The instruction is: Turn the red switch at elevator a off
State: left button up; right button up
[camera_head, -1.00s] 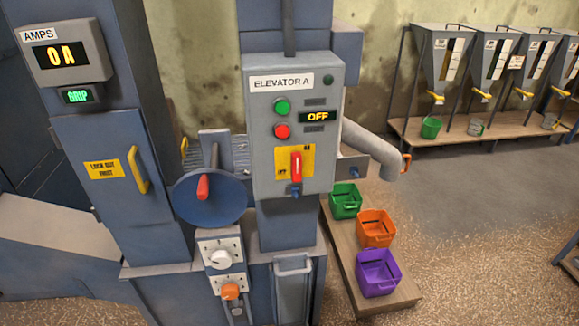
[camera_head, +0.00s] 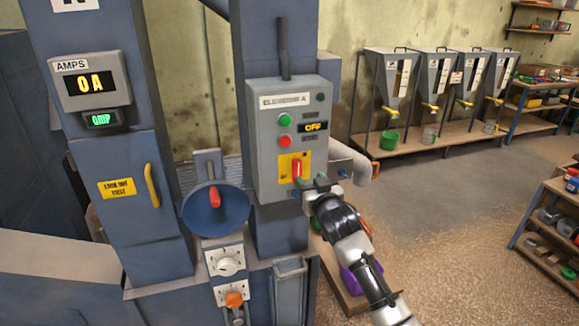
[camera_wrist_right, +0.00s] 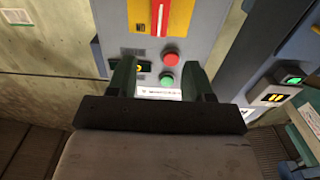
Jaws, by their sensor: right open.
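The grey Elevator A panel (camera_head: 262,130) stands at the middle of the head view, its display reading OFF. Its red switch (camera_head: 297,168) sits upright on a yellow plate (camera_head: 285,165) low on the panel. My right gripper (camera_head: 312,186) is at the lower right of this plate and overlaps its edge; contact cannot be told. In the right wrist view the gripper (camera_wrist_right: 158,80) is open, with nothing between its fingers. The panel appears upside down there, with the red switch (camera_wrist_right: 160,16) at the top, beyond the fingertips. My left gripper is not in view.
A blue disc with a red handle (camera_head: 214,197) is left of the panel. A spout (camera_head: 353,163) projects at the panel's right. My right arm partly hides the purple bin (camera_head: 352,281) below. Hoppers (camera_head: 388,78) stand along the back wall; shelves (camera_head: 550,225) are at right.

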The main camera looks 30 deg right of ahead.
aim_at(299, 165)
jog(key=p+x, duration=0.2)
jog(key=x, duration=0.6)
jog(key=shift+w, duration=0.25)
jog(key=shift+x, duration=0.85)
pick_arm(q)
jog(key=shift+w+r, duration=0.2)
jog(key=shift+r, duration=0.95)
pick_arm(e)
jog(key=shift+d+f, duration=0.1)
jog(key=shift+f, duration=0.05)
jog(key=shift+s, duration=0.1)
jog(key=c, duration=0.9)
